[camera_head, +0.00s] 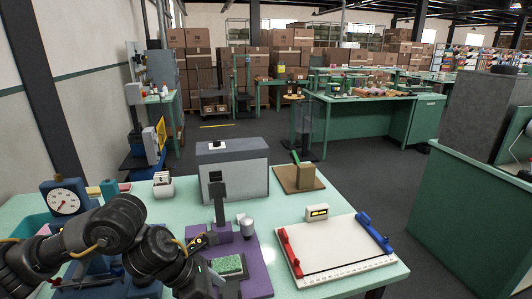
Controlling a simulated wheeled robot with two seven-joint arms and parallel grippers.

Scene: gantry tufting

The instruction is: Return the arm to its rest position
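My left arm comes in from the lower left as dark, rounded links. It bends over the front left of the pale green table (300,209). Its end, which I take to be my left gripper (203,241), is beside a purple base (258,279) with a dark upright post (219,203). The gripper is small and partly hidden by my own links, so its fingers and any hold cannot be made out. A green tufted patch (229,265) lies on the purple base near it. My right gripper does not show.
A grey box (245,177) and a brown board with a block (287,180) stand at the back. A white board with red and blue side pieces (338,252) lies at right. A dial gauge (65,202) stands at left. Open floor (362,168) lies beyond the table.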

